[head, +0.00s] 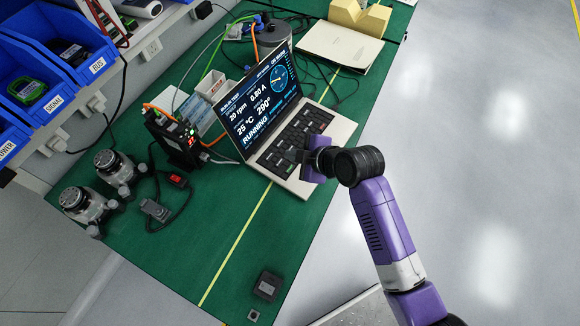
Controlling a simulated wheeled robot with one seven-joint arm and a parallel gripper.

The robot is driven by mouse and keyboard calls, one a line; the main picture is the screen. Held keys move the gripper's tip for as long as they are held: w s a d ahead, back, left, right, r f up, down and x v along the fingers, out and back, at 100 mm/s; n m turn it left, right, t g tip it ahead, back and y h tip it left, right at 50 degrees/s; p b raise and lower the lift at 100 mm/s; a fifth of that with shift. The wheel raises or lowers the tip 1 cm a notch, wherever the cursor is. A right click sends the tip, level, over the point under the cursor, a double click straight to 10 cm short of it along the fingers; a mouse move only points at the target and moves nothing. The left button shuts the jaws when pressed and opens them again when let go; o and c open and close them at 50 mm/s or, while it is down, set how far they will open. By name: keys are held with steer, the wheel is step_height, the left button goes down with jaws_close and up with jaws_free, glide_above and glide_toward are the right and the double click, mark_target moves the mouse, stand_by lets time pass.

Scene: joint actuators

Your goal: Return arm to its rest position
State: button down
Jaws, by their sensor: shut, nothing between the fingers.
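My purple arm reaches in from the lower right. My gripper (308,162) is shut and empty, in front of the lower right part of the laptop's keyboard. From this view I cannot tell how high it is above the laptop or whether it touches it. The laptop (276,112) stands open on the green bench and its screen shows "RUNNING", 20 rpm, 0.80 A, 25 °C and 290°.
The green bench (190,255) holds two joint actuators (85,203) at left, a black drive box (174,140), a red-switch unit (177,181), cables and a notebook (340,45). Blue bins (42,80) line the upper left. Open grey floor (480,130) lies to the right.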

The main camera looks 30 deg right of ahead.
stand_by(0.5)
steer(key=shift+w+d+r+m, duration=0.1)
steer(key=shift+w+r+m, duration=0.1)
steer(key=shift+m, duration=0.2)
steer(key=s+d+r+m+t+h, duration=0.25)
steer(key=r+m+t, duration=0.25)
steer(key=r+m, duration=0.3)
steer(key=s+a+r+m, duration=0.1)
steer(key=s+r, duration=0.1)
steer(key=s, duration=0.8)
steer(key=s+a+r+m, duration=0.1)
steer(key=s+r, duration=0.2)
steer(key=s, duration=0.8)
steer(key=s+a+r+m+t, duration=0.1)
steer(key=s+r, duration=0.2)
steer(key=s, duration=0.7)
steer(key=shift+s+m+b, duration=0.3)
steer(key=shift+m, duration=0.1)
